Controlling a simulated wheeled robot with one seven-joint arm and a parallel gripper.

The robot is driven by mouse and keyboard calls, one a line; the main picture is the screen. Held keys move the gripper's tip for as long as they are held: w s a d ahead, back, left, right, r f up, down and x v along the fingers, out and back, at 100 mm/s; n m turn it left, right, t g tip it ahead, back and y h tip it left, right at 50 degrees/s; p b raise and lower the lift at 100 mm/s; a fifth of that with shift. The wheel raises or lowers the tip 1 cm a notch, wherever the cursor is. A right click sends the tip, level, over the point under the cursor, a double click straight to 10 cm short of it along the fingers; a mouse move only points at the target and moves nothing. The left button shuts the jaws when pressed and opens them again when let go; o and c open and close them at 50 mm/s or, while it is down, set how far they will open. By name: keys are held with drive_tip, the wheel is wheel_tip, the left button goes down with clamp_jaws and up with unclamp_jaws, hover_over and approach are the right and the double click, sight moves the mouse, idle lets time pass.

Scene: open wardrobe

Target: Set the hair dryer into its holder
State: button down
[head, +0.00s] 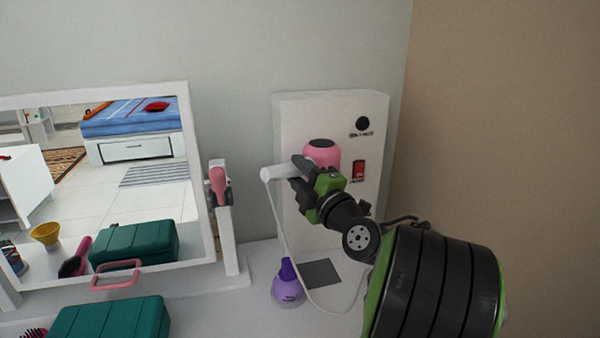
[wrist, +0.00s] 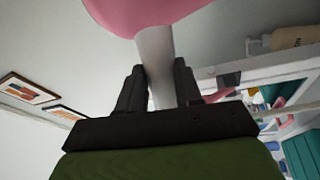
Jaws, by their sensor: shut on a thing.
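The hair dryer has a pink body (head: 322,152) and a pale handle (head: 280,173). My gripper (head: 304,180) is shut on the handle and holds the dryer up in front of the white box, with the handle pointing left. In the wrist view the handle (wrist: 155,62) stands between both fingers, and the pink body (wrist: 155,12) is beyond them. A white cord hangs from the handle's end to the counter. The white box (head: 300,116), with a black round spot and a red switch on its front, may be the holder. Its middle is partly hidden by the dryer and gripper.
A purple bottle (head: 288,288) stands on the counter below the dryer, beside a dark grey square (head: 322,273). A framed mirror (head: 228,240) stands at the left. A green case (head: 110,318) lies in front of it. A brown wall (head: 500,120) is at the right.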

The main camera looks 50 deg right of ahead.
drive_tip(key=shift+f, duration=0.55)
drive_tip(key=c, duration=0.7)
unclamp_jaws()
drive_tip(key=shift+o, duration=1.3)
drive_tip(key=shift+r, duration=0.15)
drive_tip(key=shift+s, duration=0.1)
drive_tip(key=v, duration=0.7)
drive_tip(key=shift+s, duration=0.35)
